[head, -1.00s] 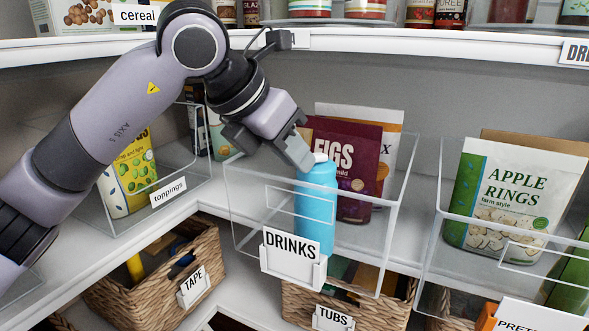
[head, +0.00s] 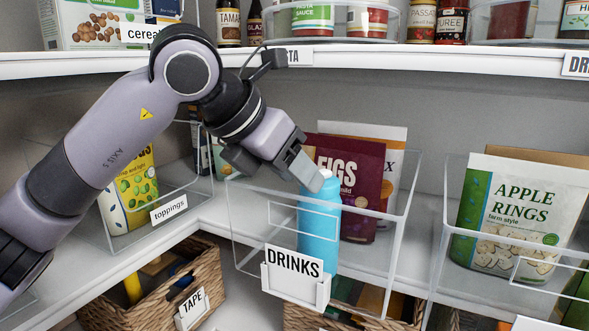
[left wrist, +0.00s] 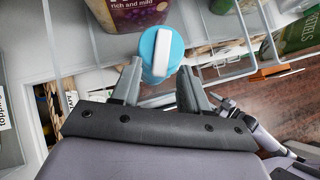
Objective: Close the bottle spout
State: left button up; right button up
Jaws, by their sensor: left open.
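A blue bottle (head: 319,215) stands upright in the clear bin labelled DRINKS (head: 236,214), near its front wall. In the left wrist view the blue bottle top (left wrist: 150,46) shows with a white spout (left wrist: 162,50) lying across it. In the head view the spout is mostly hidden behind my fingertips. My left gripper (head: 312,180) is at the bottle's top, angled down from the upper left. In the left wrist view its two fingers (left wrist: 160,82) are apart, one on each side of the bottle top's near edge, with nothing between them clearly gripped.
A maroon FIGS bag (head: 350,185) stands just behind the bottle in the same bin. A clear bin with an APPLE RINGS bag (head: 510,215) is to the right. Woven baskets (head: 205,272) sit below.

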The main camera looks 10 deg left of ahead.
pick_arm(q)
jog(key=v, duration=0.7)
jog(key=shift+p, duration=0.3)
pick_arm(e)
jog(key=shift+s+d+f, duration=0.2)
jog(key=shift+s+d, duration=0.05)
jog(key=shift+d, duration=0.1)
